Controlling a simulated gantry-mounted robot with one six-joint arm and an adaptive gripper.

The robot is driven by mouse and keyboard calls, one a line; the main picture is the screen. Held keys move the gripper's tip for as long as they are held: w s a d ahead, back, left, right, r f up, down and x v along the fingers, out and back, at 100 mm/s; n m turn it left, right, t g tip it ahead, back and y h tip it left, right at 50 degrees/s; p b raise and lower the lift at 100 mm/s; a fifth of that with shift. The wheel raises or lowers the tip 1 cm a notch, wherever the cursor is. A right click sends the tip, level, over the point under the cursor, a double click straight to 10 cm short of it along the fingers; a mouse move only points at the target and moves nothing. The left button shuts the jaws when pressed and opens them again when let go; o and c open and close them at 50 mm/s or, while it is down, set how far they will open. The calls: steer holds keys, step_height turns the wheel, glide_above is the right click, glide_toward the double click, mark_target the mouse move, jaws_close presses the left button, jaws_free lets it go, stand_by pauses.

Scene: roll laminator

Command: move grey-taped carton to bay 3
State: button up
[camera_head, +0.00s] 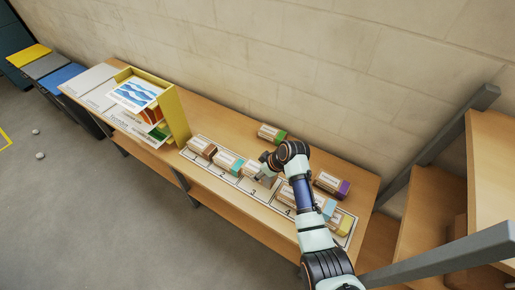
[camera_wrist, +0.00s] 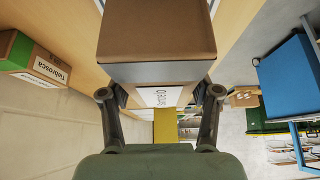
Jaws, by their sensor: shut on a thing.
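The grey-taped carton (camera_wrist: 157,73) is brown with a grey band and a white label, and fills the top centre of the wrist view. My gripper (camera_wrist: 160,94) is shut on it, one finger at each side. In the head view, my gripper (camera_head: 268,168) and the carton (camera_head: 259,178) are over bay 3 (camera_head: 253,191) of the numbered strip, partly hidden by my arm. I cannot tell whether the carton touches the strip.
A brown-taped carton (camera_head: 201,147) and a teal-taped one (camera_head: 229,163) stand left of bay 3. Blue-taped (camera_head: 327,207) and yellow-taped (camera_head: 343,224) cartons stand right. Green-taped (camera_head: 271,132) and purple-taped (camera_head: 331,185) cartons lie behind. A yellow rack (camera_head: 173,113) stands left.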

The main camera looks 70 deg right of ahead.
steer(key=shift+s+f, duration=0.15)
steer(key=shift+s, duration=0.05)
steer(key=shift+w+f+b, duration=0.15)
steer(key=shift+f+b, duration=0.25)
steer(key=shift+b, duration=0.1)
step_height(320, 180, down, 3)
steer(key=b, duration=0.3)
steer(key=shift+f, duration=0.1)
steer(key=shift+f, duration=0.3)
steer(key=o, duration=1.5)
steer(key=shift+f, duration=0.1)
steer(key=v, duration=1.2)
